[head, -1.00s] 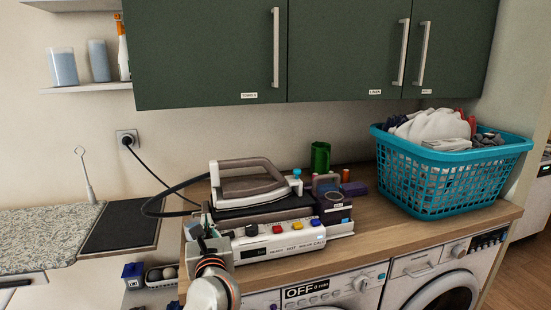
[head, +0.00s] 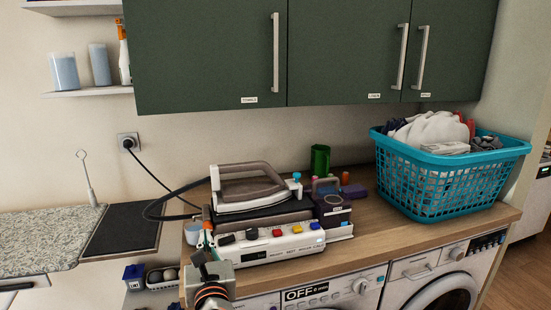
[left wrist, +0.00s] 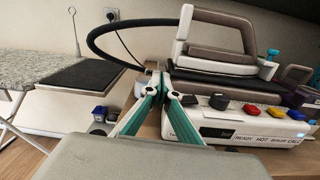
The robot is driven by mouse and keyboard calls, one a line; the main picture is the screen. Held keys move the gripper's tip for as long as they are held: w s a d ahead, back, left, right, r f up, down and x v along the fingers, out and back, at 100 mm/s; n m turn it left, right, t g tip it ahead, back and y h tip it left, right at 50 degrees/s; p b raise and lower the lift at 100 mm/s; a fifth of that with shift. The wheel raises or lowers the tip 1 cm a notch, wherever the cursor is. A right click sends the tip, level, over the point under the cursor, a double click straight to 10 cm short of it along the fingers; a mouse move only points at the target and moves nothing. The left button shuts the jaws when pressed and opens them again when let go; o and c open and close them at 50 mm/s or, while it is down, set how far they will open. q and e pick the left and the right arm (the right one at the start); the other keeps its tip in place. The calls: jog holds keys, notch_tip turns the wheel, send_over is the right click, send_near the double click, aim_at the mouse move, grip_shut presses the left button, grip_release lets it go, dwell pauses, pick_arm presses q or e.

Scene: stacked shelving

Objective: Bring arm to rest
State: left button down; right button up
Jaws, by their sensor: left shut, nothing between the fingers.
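My left gripper (head: 204,236) is in front of the left end of the iron station, above the counter's front-left edge. In the left wrist view its fingers (left wrist: 169,92) meet at the tips, with nothing between them. The white station (head: 275,244) has a row of black, red, yellow and blue buttons. A steam iron (head: 245,188) with a brown handle rests on top of it. Whether the fingers touch the station I cannot tell. My right gripper does not show in either view.
A teal laundry basket (head: 440,185) stands at the counter's right. A dark box (head: 331,204) and a green cup (head: 320,158) sit beside the iron. A black hose loops left of it. Green cabinets (head: 345,50) hang above. Washing machines (head: 330,285) stand below the wooden counter.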

pick_arm(q)
jog(key=s+d+f+m+t+h, duration=0.1)
jog(key=s+f+m+h, duration=0.55)
jog(key=m, duration=0.85)
jog(key=s+d+f+m+h, duration=0.25)
jog(key=s+f+m, duration=0.65)
jog(key=m, duration=0.6)
jog(key=s+a+f+m+g, duration=0.3)
jog(key=s+f+m, duration=0.3)
jog(key=f, duration=0.4)
jog(key=s+a+f+m+g, duration=0.3)
jog(key=s+f+m, duration=0.4)
jog(key=f, duration=0.4)
jog(key=shift+s+a+f+g+y, duration=0.35)
jog(key=shift+s+g, duration=0.3)
jog(key=shift+g, duration=0.25)
jog(key=shift+r, duration=0.1)
